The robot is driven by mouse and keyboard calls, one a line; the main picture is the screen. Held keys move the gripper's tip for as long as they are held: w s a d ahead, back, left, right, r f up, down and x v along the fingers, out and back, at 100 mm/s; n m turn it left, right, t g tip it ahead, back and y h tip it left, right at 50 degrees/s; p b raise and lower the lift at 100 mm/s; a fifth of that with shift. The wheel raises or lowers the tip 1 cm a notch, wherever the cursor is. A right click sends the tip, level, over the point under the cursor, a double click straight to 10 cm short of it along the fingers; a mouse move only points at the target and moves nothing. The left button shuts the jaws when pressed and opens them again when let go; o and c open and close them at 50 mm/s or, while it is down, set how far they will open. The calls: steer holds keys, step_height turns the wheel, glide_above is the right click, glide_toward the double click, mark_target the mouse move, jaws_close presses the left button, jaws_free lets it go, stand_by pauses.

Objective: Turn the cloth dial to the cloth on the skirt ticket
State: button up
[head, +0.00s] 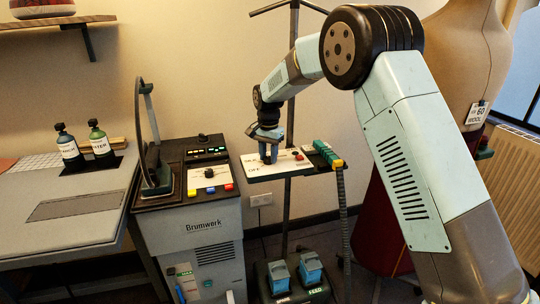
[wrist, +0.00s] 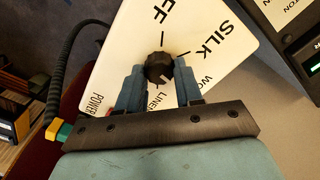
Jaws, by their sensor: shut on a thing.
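The cloth dial (wrist: 158,67) is a black knob on a white panel (wrist: 205,22). The wrist view shows OFF, SILK, a partly covered word starting WO, and LINEN around it. My gripper (wrist: 158,80) is shut on the knob, with one blue-grey finger on each side. I cannot tell which word the knob points to. In the head view my gripper (head: 268,156) reaches down onto the panel and hides the dial. The skirt ticket (head: 477,113) hangs on the dress form at the right and reads 60 WOOL. The dark red skirt (head: 376,245) is partly behind my arm.
The Brumwerk unit (head: 205,229) stands left of the panel, with an upright iron (head: 152,160) on top. Two bottles (head: 99,140) stand on the ironing table (head: 90,215) at the left. Two blue pedals (head: 310,268) are below the panel. A green and yellow block (head: 327,153) adjoins the panel.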

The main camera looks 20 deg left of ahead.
mark_target(269, 157)
steer(key=shift+w, duration=0.1)
stand_by(0.3)
steer(key=o, duration=1)
step_height(269, 157, up, 14)
steer(key=shift+f, duration=0.2)
